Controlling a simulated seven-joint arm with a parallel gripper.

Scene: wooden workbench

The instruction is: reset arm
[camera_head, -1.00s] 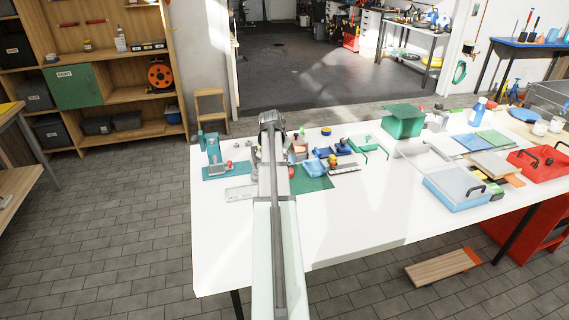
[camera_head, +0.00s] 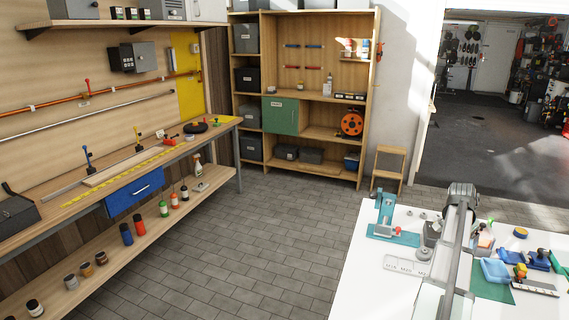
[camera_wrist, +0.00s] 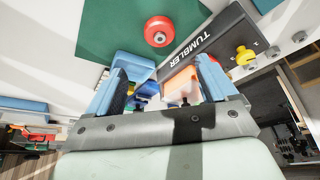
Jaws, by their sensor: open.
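My gripper (camera_wrist: 163,82) is open in the wrist view, with a blue-and-black finger on each side. No object is clearly held; a pale orange block (camera_wrist: 180,85) and small blue parts show beyond and between the fingers. In the head view my arm reaches over the white table (camera_head: 385,280) at the lower right. Its far end is above the table's back part, and the fingertips are hidden there.
A teal fixture (camera_head: 384,212) and a grey plate (camera_head: 407,266) lie left of my arm. Blue trays (camera_head: 495,271) lie to its right. A wooden stool (camera_head: 389,168) stands behind the table. A long workbench (camera_head: 150,175) is at the left, with open tiled floor between.

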